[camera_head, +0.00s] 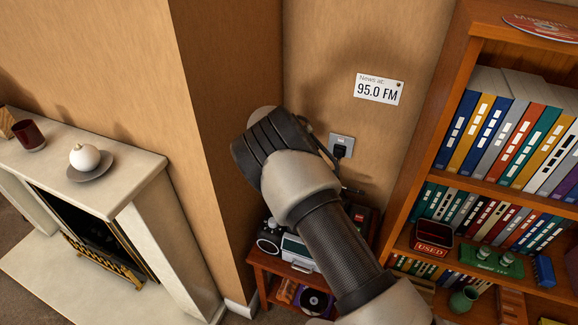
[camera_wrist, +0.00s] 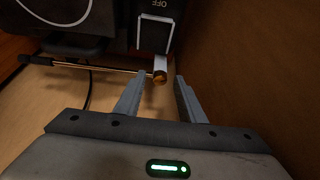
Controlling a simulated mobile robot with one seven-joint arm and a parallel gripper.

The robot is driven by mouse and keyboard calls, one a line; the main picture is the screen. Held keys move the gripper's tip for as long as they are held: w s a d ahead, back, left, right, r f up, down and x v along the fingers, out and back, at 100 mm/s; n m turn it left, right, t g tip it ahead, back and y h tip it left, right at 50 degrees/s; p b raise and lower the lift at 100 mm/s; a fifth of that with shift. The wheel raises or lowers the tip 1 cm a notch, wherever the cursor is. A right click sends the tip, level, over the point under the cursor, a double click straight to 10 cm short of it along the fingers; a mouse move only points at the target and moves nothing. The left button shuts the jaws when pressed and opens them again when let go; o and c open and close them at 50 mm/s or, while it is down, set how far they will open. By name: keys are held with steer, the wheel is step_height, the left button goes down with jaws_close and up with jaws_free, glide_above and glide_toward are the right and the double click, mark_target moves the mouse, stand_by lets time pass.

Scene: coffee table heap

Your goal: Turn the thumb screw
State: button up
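In the wrist view, the two fingers of my gripper (camera_wrist: 160,90) are apart, with nothing clamped between them. A small light cylinder with a brass-coloured end (camera_wrist: 160,74) shows between and just beyond the fingertips; it may be the thumb screw, but I cannot tell for sure. I cannot tell whether the left fingertip touches it. Beyond it is a dark device with a switch panel (camera_wrist: 155,33) marked OFF, seen upside down. In the head view my arm hides the fingertips and any thumb screw.
A thin metal rod (camera_wrist: 95,66) runs left from the cylinder. A brown wall (camera_wrist: 250,70) stands close on the right. In the head view, a small red table (camera_head: 262,262) holds a radio (camera_head: 297,252), beside a bookshelf (camera_head: 425,165). A plugged wall socket (camera_head: 342,146) is behind my arm.

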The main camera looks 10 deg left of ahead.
steer(key=p+v, duration=0.3)
steer(key=v, duration=1.4)
steer(key=shift+r, duration=0.25)
